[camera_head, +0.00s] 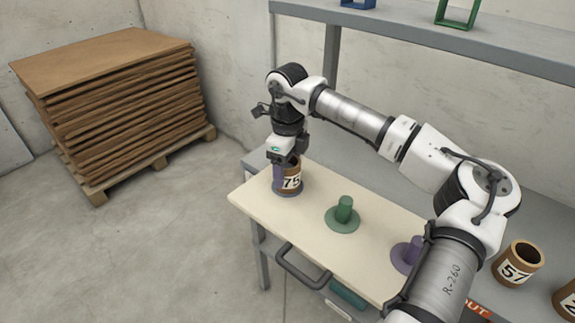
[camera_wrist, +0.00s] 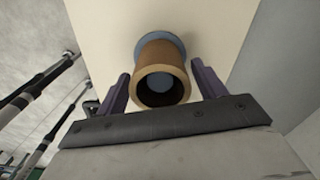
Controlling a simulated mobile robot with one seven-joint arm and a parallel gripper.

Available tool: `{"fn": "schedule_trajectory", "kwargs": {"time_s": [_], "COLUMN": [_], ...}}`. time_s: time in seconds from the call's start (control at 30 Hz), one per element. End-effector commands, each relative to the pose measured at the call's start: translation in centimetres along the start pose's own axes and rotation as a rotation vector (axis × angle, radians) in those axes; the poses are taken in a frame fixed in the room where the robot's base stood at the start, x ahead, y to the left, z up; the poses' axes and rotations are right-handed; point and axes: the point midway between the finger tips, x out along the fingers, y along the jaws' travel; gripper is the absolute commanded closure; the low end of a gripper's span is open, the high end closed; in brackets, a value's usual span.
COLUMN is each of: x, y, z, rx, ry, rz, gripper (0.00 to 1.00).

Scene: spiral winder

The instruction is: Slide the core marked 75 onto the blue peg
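The brown core marked 75 (camera_head: 291,179) stands upright at the far left end of the cream board, around the blue peg. The blue peg's top (camera_wrist: 162,83) shows inside the bore of the core (camera_wrist: 155,58) in the wrist view. The peg's blue base disc (camera_head: 287,193) shows beneath the core, which appears to rest on it. My gripper (camera_head: 287,166) is right above and around the core, pointing down. In the wrist view, its two purple fingers (camera_wrist: 161,87) stand either side of the core with small gaps, so it looks open.
A green peg (camera_head: 344,209) and a purple peg (camera_head: 414,255) stand bare along the cream board (camera_head: 375,244). A core marked 57 (camera_head: 516,264) and another core (camera_head: 567,300) stand at the right. A grey shelf (camera_head: 420,36) runs behind; stacked brown sheets (camera_head: 120,95) lie on a pallet at left.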

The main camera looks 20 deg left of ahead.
Motion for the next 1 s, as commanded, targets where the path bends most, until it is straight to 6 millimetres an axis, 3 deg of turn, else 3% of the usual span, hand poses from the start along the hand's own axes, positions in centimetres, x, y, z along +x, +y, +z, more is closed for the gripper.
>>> {"fn": "schedule_trajectory", "kwargs": {"time_s": [0.33, 0.47, 1.0], "x": [-0.1, -0.9, -11.9], "y": [0.0, -0.1, 0.0], "z": [0.0, 0.0, 0.0], "rx": [0.0, 0.001, 0.001], "ry": [0.0, 0.0, -0.001], "rz": [0.0, -0.001, -0.002], "gripper": [0.2, 0.2, 0.2]}}
